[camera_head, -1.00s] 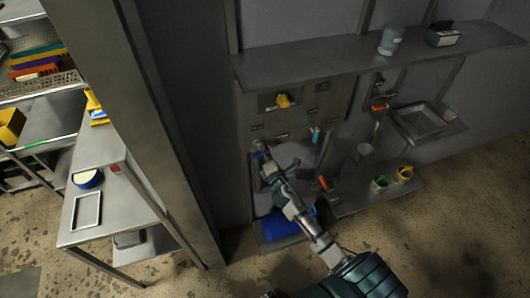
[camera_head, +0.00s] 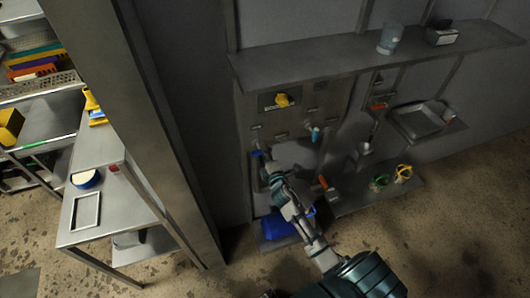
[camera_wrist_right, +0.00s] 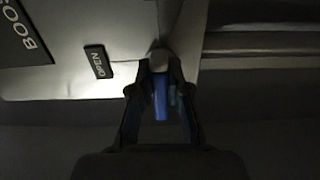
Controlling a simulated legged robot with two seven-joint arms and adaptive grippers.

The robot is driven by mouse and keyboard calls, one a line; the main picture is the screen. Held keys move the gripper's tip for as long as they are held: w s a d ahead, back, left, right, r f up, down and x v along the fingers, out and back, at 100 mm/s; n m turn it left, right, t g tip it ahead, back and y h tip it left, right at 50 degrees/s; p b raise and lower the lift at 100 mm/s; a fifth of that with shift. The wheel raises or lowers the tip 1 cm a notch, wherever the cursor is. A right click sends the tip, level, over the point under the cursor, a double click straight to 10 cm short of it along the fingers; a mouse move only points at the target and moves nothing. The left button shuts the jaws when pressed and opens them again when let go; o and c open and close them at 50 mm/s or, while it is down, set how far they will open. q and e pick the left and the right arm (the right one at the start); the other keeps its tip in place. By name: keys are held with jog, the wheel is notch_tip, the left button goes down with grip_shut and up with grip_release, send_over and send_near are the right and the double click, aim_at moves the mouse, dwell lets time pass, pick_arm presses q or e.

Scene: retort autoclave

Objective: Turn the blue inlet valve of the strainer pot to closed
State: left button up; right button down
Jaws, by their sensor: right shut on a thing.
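The strainer pot's blue inlet valve handle (camera_wrist_right: 161,102) sits between the fingers of my right gripper (camera_wrist_right: 160,75) in the right wrist view. The fingers are closed on it from both sides. My arm and wrist hide part of the pot area. My left gripper is in neither current view.
A yellow knob (camera_head: 282,100) and a light-blue handle (camera_head: 315,133) are on the panel. An orange handle (camera_head: 323,182) is right of my wrist. A blue bin (camera_head: 279,225) sits below. A shelf (camera_head: 350,62) juts out above, and a post (camera_head: 165,150) stands left.

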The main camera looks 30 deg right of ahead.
jog(key=c, duration=1.2)
grip_release()
jog(key=shift+o, duration=0.4)
jog(key=shift+w+f, duration=0.15)
jog(key=shift+w, duration=0.1)
jog(key=v, duration=1.2)
jog(key=shift+d+f, duration=0.1)
jog(key=shift+d, duration=0.05)
